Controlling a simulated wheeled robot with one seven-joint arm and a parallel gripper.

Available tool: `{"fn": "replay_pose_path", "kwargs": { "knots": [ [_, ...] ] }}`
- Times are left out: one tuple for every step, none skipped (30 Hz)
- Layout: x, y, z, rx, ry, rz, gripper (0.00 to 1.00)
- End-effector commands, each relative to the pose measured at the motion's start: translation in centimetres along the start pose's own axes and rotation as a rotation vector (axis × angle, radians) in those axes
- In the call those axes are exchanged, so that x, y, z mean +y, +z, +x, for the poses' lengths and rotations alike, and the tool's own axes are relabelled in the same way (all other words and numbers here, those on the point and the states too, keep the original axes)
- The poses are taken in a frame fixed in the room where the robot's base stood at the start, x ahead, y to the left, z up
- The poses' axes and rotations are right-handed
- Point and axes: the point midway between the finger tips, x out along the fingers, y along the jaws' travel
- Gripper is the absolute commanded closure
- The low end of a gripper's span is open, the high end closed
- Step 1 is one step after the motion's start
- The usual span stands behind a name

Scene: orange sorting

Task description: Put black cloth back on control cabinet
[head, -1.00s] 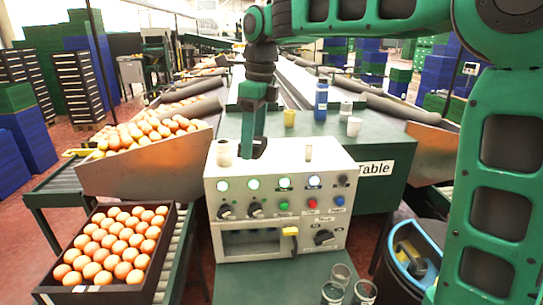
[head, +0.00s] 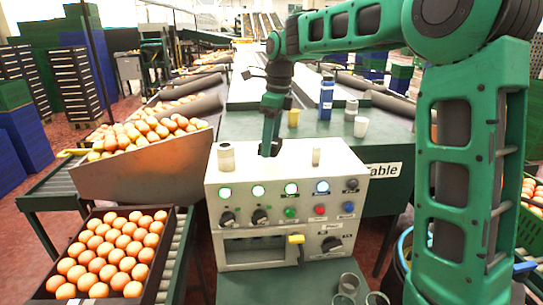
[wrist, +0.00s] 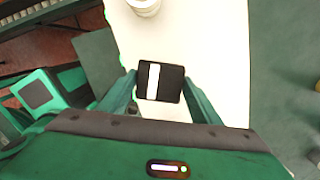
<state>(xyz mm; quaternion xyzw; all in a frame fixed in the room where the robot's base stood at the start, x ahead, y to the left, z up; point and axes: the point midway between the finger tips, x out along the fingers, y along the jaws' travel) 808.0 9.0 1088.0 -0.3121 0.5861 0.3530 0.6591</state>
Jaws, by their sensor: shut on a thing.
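The control cabinet (head: 285,260) is a light box with lamps, buttons and knobs on its front. Its pale top (wrist: 215,50) fills the middle of the wrist view. My gripper (head: 270,148) points down at the back part of the cabinet top. In the wrist view my gripper (wrist: 160,84) is shut on a small black square with a white stripe, apparently the folded black cloth (wrist: 173,85). The cloth is over the cabinet top; I cannot tell whether it touches it. In the head view it is hardly distinguishable from the dark fingers.
A white jar (head: 226,157) stands at the cabinet top's left and a small pale cylinder (head: 316,156) to the right of my gripper. A blue bottle (head: 326,98), yellow cup (head: 293,118) and white cup (head: 361,127) stand behind. An orange crate (head: 78,290) is at left.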

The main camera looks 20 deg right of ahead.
Motion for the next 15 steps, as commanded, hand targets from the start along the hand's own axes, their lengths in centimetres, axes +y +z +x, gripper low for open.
{"fn": "replay_pose_path", "kwargs": {
  "knots": [
    [-0.7,-0.2,0.4,0.000,0.000,0.002,0.63],
    [-1.0,-0.3,0.6,0.000,0.000,0.002,0.63],
    [-1.3,-0.4,0.8,-0.001,0.000,0.002,0.63],
    [-1.5,-0.5,0.8,-0.001,-0.001,0.001,0.63],
    [-1.7,-0.6,0.9,-0.001,-0.001,0.001,0.63],
    [-1.8,-0.6,1.0,-0.001,-0.001,0.001,0.63],
    [-1.9,-0.6,1.1,-0.001,-0.001,0.001,0.63],
    [-1.9,-0.7,1.2,0.000,-0.001,0.001,0.63],
    [-1.9,-0.7,1.5,0.000,0.000,0.001,0.63],
    [-1.9,-0.8,1.8,0.000,0.000,0.001,0.63],
    [-1.9,-0.8,2.1,0.000,0.000,0.001,0.63],
    [-1.8,-0.8,2.6,0.000,0.000,0.000,0.63],
    [-1.8,-0.9,3.0,0.001,0.001,0.000,0.63],
    [-1.8,-0.9,3.5,0.001,0.002,0.000,0.63],
    [-1.8,-1.0,4.1,0.000,0.001,0.000,0.63]
  ]
}}
